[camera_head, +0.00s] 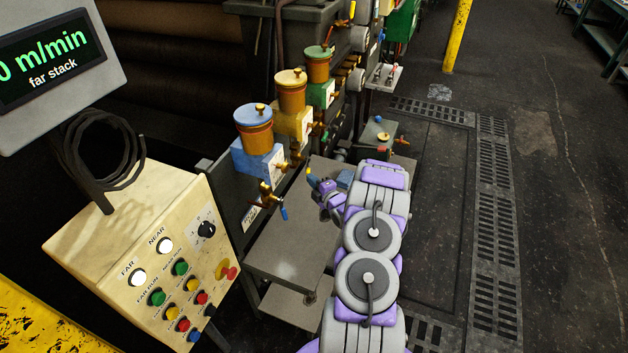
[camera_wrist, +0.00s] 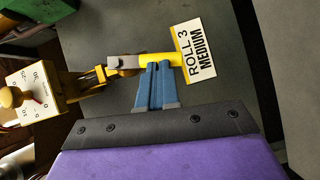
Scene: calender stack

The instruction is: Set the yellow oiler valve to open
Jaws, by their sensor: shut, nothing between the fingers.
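The yellow oiler (camera_head: 291,95) stands in the middle of a row of three, with a brass cup on a yellow block. Its brass valve (camera_wrist: 90,77) shows in the wrist view, with a grey lever ending in a yellow sleeve (camera_wrist: 158,60). The lever points away from the valve body, toward the label "ROLL 3 MEDIUM" (camera_wrist: 195,50). My gripper (camera_wrist: 159,68) is shut and empty, its blue fingertips at the yellow sleeve; whether they touch it I cannot tell. In the head view my gripper (camera_head: 314,178) is small, beside the yellow sleeve's end.
The blue oiler (camera_head: 254,130) stands nearer, its valve lever (camera_head: 283,213) hanging down. The green oiler (camera_head: 319,65) stands farther back. A control panel (camera_head: 150,250) with buttons is at the left. A grey plate (camera_head: 290,245) lies below the oilers.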

